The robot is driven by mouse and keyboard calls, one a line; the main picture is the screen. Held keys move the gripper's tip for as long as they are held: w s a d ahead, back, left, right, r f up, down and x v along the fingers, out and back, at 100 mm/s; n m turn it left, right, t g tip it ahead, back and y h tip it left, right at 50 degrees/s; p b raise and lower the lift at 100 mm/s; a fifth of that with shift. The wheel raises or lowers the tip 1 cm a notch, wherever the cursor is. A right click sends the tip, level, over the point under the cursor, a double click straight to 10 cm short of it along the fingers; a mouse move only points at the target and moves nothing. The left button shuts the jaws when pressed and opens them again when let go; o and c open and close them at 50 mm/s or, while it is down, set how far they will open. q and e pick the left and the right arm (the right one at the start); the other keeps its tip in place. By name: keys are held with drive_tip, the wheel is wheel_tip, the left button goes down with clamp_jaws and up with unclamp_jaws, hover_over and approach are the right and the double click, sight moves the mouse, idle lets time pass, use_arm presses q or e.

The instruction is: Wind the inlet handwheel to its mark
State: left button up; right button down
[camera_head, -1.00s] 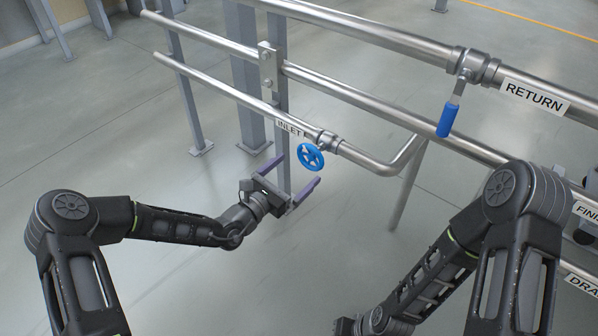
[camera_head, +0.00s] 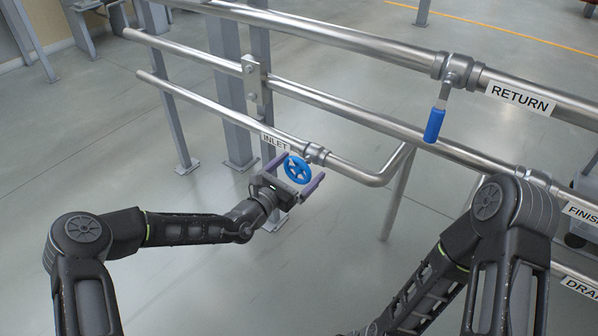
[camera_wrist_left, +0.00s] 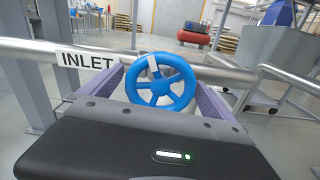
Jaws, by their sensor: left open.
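The blue inlet handwheel (camera_head: 298,170) sits on the lowest pipe, beside the INLET label (camera_head: 275,141). In the left wrist view the handwheel (camera_wrist_left: 160,81) shows its spokes and a pale mark on its upper rim and hub area. My left gripper (camera_head: 297,172) is open, its two purple fingers on either side of the handwheel. I cannot tell whether the fingers touch the rim. My right arm is at the lower right of the head view, and its gripper (camera_head: 368,328) is only partly seen at the bottom edge.
Steel pipes run across the scene on grey posts. A RETURN label (camera_head: 520,97) and a valve with a blue lever (camera_head: 434,124) are on the upper pipe at right. FINISH and DRAIN labels are at the right edge. The floor below the inlet pipe is clear.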

use_arm(q)
drive_tip(key=shift+c, duration=0.2)
drive_tip(key=c, duration=1.2)
drive_tip(key=shift+c, duration=0.2)
drive_tip(key=shift+r, duration=0.1)
